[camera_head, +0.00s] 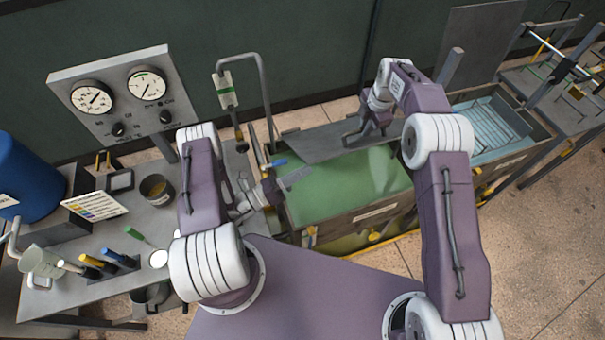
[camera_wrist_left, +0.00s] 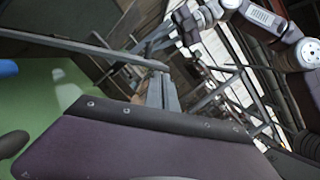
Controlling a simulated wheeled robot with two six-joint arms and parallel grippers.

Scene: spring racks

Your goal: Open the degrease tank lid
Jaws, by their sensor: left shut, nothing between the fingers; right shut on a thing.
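The degrease tank (camera_head: 375,210) stands in the middle of the head view, with green liquid (camera_head: 345,185) showing inside. Its grey flat lid (camera_head: 312,143) lies along the far side, and much of the green liquid is uncovered. My right gripper (camera_head: 364,132) is shut at the right part of the lid, apparently on its handle; the fingers partly hide the contact. My left gripper (camera_head: 298,177) is shut and empty over the left end of the tank. The green liquid also shows at the left of the left wrist view (camera_wrist_left: 45,100).
A bench with a gauge panel (camera_head: 125,95), a tin (camera_head: 156,188) and a beaker (camera_head: 42,262) stands at left. A blue-handled valve (camera_head: 279,163) and a bent pipe (camera_head: 262,85) are by the tank's left end. A pale blue tank (camera_head: 490,125) adjoins at right.

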